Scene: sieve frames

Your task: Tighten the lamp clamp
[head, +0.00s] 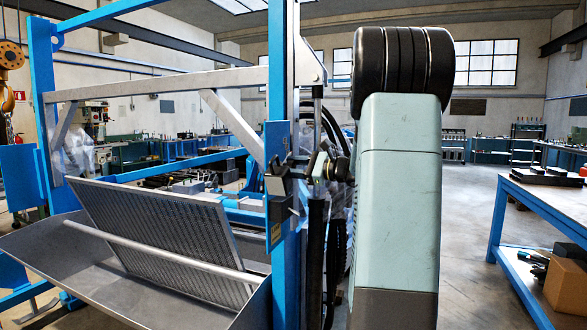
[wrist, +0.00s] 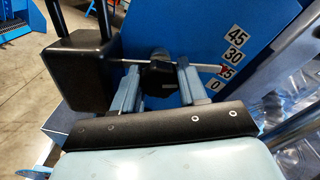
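In the wrist view, a black knob-like part (wrist: 157,76), probably the clamp's handle, sits between the two fingers of my gripper (wrist: 157,84). The fingers stand apart on either side of it; whether they press on it is unclear. A thin metal rod (wrist: 205,67) runs across behind the fingers, its reddish tip near the 15 mark of a blue scale plate (wrist: 200,25) marked 45, 30, 15 and 0. A black box (wrist: 80,65), possibly the lamp, stands at the left. In the head view, I cannot make out the fingers or clamp clearly.
A blue upright post (head: 284,120) stands left of my arm, which hides much behind it. A perforated sieve panel (head: 160,235) leans in a grey metal tray (head: 40,240). A blue workbench (head: 545,195) stands right, with clear floor between.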

